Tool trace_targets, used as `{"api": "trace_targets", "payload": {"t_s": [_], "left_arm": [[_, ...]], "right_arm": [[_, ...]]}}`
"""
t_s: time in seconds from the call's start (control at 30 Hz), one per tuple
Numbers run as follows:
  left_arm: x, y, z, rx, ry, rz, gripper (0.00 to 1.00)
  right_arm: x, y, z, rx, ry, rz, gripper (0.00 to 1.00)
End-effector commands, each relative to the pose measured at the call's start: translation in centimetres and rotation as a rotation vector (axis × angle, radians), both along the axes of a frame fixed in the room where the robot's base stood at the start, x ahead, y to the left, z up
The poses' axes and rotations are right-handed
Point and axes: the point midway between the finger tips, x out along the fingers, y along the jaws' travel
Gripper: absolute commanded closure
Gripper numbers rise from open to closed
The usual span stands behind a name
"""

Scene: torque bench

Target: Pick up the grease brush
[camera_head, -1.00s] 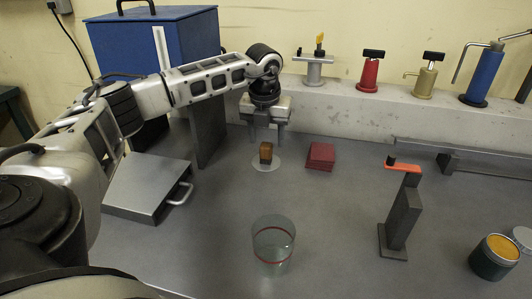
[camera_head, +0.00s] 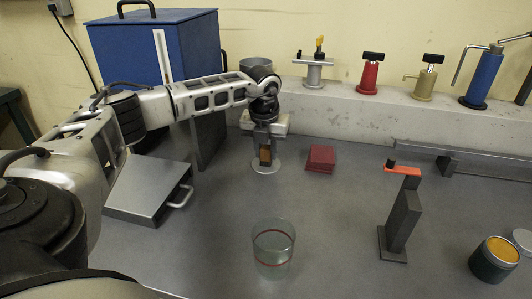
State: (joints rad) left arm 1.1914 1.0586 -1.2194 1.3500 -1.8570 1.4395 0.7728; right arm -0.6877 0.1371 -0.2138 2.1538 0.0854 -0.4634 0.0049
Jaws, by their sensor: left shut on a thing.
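A small brown block-shaped thing (camera_head: 265,160), which I take for the grease brush, is at a pale round disc (camera_head: 258,170) on the bench. I cannot tell whether it still touches the disc. My left gripper (camera_head: 265,150) points down over it and is shut on it, with the fingers hiding part of its sides. Any bristles are too small to make out. My right gripper is not in view.
A dark red block (camera_head: 320,158) lies close right of the disc. A clear glass (camera_head: 273,250) stands in front. A grey post with an orange arm (camera_head: 401,215) and an open tin of yellow stuff (camera_head: 493,262) stand right. A silver case (camera_head: 147,190) lies left.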

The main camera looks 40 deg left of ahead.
Motion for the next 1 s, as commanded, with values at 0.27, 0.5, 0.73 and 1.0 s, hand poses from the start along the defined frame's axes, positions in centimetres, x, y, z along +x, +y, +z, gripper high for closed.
{"api": "trace_targets", "payload": {"t_s": [0.27, 0.5, 0.73, 1.0], "left_arm": [[0.1, 0.0, 1.7, 0.000, -0.004, 0.001, 0.96], [-1.0, -2.2, 6.0, 0.000, -0.006, -0.007, 0.96], [-3.3, -6.3, 9.9, 0.001, -0.004, -0.008, 0.96], [-5.7, -10.6, 12.1, 0.001, -0.002, -0.005, 0.96]], "right_arm": [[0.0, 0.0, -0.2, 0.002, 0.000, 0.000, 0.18], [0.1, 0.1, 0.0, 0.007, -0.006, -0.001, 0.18], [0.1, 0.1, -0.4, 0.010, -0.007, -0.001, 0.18], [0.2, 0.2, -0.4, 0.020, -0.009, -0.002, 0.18]]}}
